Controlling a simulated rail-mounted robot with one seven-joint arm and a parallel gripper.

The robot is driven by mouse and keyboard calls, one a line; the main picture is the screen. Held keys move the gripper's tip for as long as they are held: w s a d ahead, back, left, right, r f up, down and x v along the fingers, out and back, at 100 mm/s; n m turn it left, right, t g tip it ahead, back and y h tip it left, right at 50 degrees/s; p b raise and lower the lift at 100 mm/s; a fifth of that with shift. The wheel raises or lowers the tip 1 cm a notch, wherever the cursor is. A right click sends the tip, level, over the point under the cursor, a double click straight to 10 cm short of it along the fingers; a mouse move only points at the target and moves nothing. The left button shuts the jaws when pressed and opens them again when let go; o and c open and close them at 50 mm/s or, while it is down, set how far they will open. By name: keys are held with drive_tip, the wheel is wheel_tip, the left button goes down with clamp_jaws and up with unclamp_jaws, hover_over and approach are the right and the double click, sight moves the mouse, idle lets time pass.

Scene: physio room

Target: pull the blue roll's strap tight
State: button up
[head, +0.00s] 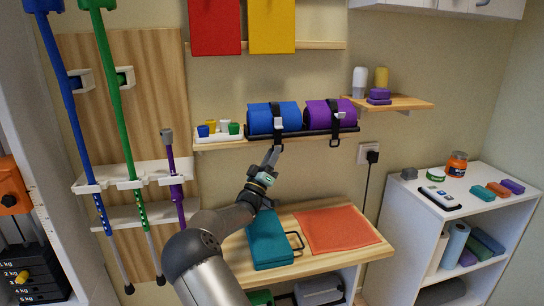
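The blue roll (262,117) lies on the wall shelf in a black holder. The strap's free end hangs below the shelf edge and ends in a dark ring or loop (278,147). My gripper (273,153) is raised to this loop, just below the shelf. Its fingertips overlap the strap end in the picture. I cannot tell whether they hold it or whether the fingers are open.
The purple roll (318,113) sits close on the right, its own strap loop (334,143) hanging down. A white tray (220,138) of small pots stands left. Below are a wooden table (351,263), a teal case (268,240) and an orange mat (340,229).

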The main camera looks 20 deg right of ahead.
clamp_jaws()
wheel_tip(320, 180, down, 7)
drive_tip(key=b, duration=0.6)
drive_tip(key=shift+r+b, duration=0.15)
drive_tip(key=shift+b, duration=0.2)
unclamp_jaws()
drive_tip(key=shift+w+a, duration=0.1)
